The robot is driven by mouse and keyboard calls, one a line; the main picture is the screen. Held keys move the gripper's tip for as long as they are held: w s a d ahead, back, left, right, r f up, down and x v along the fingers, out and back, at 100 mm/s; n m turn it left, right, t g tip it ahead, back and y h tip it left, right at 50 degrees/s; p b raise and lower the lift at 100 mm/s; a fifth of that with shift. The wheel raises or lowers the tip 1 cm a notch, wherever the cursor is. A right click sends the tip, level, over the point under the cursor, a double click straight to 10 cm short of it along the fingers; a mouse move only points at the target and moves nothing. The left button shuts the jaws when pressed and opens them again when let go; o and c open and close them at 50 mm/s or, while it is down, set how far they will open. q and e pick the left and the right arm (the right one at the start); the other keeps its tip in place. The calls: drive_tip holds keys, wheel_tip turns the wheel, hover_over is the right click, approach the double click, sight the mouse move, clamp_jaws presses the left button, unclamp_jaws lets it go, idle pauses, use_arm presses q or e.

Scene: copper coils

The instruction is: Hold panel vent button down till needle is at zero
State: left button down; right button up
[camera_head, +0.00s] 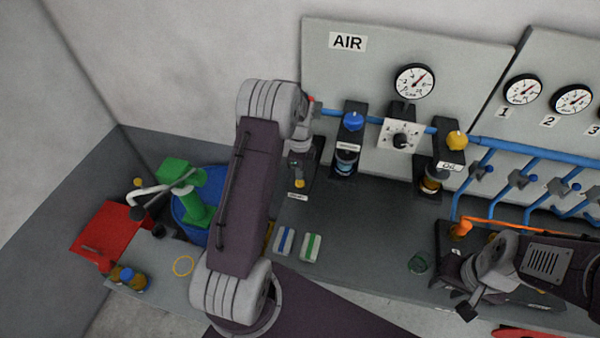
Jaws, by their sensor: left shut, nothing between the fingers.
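The AIR panel (348,75) stands upright at the back. It carries a round white gauge (414,82) whose needle leans to the upper right; the numbers are too small to read. A small red part (312,99), which may be the vent button, shows at the panel's left edge, beside my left wrist. My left gripper (307,115) is shut and empty close to it, partly hidden by my arm; I cannot tell whether it touches. My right gripper (464,308) is low at the right, away from the panel; its jaws are unclear.
A blue regulator (353,121), a white valve plate (399,136) and a yellow-knobbed oiler (456,140) sit along the blue pipe. Numbered gauges (523,90) are at right. A green tool (195,200) and red box (104,235) are left. The middle bench is mostly clear.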

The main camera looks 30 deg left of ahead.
sight(300, 183)
use_arm(q)
drive_tip(key=shift+f, duration=1.1)
use_arm(e)
drive_tip(key=shift+r, duration=0.5)
